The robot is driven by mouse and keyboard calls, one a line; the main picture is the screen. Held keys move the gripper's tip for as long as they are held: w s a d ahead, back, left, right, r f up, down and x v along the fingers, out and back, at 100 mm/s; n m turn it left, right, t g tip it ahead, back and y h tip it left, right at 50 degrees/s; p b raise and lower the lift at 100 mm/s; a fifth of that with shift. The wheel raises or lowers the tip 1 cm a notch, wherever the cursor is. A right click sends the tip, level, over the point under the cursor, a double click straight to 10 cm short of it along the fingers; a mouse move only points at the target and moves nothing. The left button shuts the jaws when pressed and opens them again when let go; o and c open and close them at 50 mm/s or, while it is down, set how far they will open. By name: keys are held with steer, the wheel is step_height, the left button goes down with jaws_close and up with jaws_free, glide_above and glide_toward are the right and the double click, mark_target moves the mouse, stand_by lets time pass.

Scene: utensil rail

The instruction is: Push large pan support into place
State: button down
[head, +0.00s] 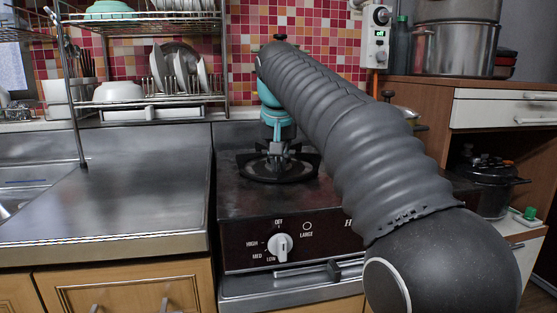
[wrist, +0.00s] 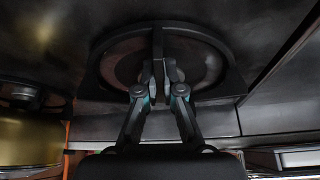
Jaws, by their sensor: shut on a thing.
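The large pan support (head: 300,172) is a black ring with inward prongs on the dark stove top, around the burner. It also shows in the wrist view (wrist: 105,62), where one prong runs toward the ring's middle. My gripper (head: 278,150) reaches down over it from above. In the wrist view my fingertips (wrist: 159,84) are closed together on that prong. My arm hides the right part of the stove, and I cannot tell whether the ring sits fully level.
The stove front has a white knob (head: 280,247). A steel counter (head: 100,205) with a dish rack (head: 150,103) stands to the left. A wooden cabinet (head: 440,135) stands to the right. A brass-coloured pot (wrist: 30,135) shows at the wrist view's left edge.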

steer(key=shift+f, duration=0.15)
steer(key=c, duration=1.2)
jaws_free()
steer(key=shift+c, duration=0.2)
steer(key=v, duration=1.1)
steer(key=shift+s+r, duration=0.2)
steer(key=shift+r, duration=0.3)
steer(key=shift+d, duration=0.1)
